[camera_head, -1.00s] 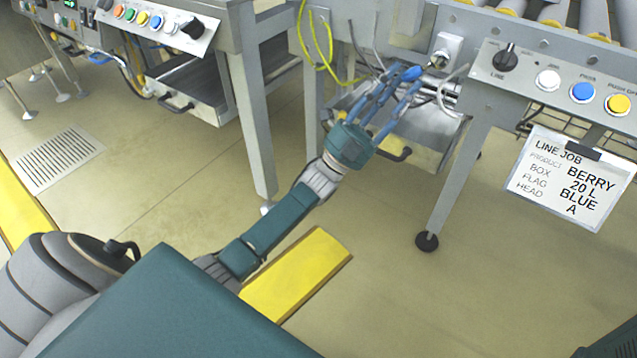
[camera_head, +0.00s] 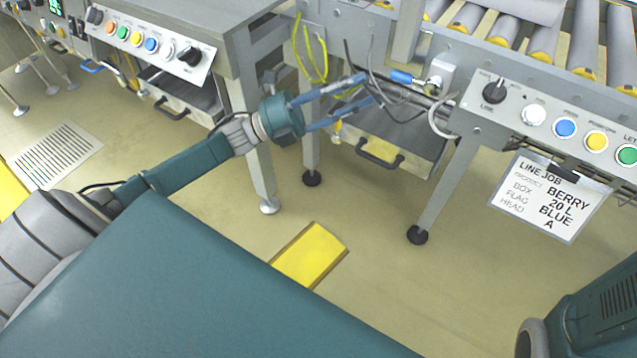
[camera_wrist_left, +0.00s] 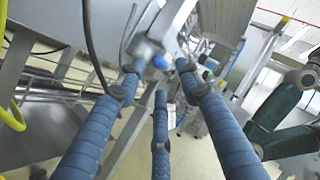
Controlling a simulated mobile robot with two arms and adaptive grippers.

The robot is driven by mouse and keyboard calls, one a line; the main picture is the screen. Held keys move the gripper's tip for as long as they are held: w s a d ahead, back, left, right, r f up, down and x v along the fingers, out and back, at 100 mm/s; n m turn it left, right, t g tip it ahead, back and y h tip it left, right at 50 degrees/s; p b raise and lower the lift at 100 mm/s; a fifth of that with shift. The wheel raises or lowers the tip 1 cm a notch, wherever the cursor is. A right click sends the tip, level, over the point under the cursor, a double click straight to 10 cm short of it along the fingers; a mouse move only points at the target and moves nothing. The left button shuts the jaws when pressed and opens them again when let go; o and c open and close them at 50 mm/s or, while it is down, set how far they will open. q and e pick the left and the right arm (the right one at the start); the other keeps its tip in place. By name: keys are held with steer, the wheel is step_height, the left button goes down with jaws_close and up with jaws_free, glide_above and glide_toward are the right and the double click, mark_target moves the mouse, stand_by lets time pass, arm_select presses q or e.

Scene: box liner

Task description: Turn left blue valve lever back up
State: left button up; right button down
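A blue valve lever (camera_head: 402,77) lies roughly sideways, pointing left from its metal valve (camera_head: 437,80) under the roller conveyor's side rail. My left gripper (camera_head: 366,90) is open and empty, its blue fingers spread just left of the lever and apart from it. In the left wrist view a blue end (camera_wrist_left: 160,62), probably of that lever, shows ahead between the open fingers. Another blue handle (camera_head: 90,66) sits far left under the other machine. My right gripper is out of view; only part of the right arm shows at lower right.
A button panel with a black knob (camera_head: 494,92) and a hanging job sign (camera_head: 552,197) are right of the valve. Cables (camera_head: 385,85) hang around the lever, with a yellow cable (camera_head: 309,52) to the left. A drawer (camera_head: 395,135) lies below. Open floor is in front.

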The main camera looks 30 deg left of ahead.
arm_select(q)
steer(key=v, duration=0.5)
steer(key=w+d+f+n+t+y+p, duration=0.1)
steer(key=d+f+n+y, duration=0.1)
steer(key=f+n+y, duration=0.65)
steer(key=w+d+f+n+t+y, duration=0.1)
steer(key=w+d+f+n+y, duration=0.1)
steer(key=f+n+y, duration=0.65)
steer(key=s+f+n+g+p, duration=0.3)
steer(key=s+n+g, duration=0.1)
steer(key=s, duration=0.3)
steer(key=s+f+n+g+p, duration=0.3)
steer(key=s+f+n+g, duration=0.1)
steer(key=s+n, duration=0.3)
steer(key=shift+s+d+g+y, duration=0.3)
steer(key=shift+s+d, duration=0.05)
steer(key=shift+s, duration=0.4)
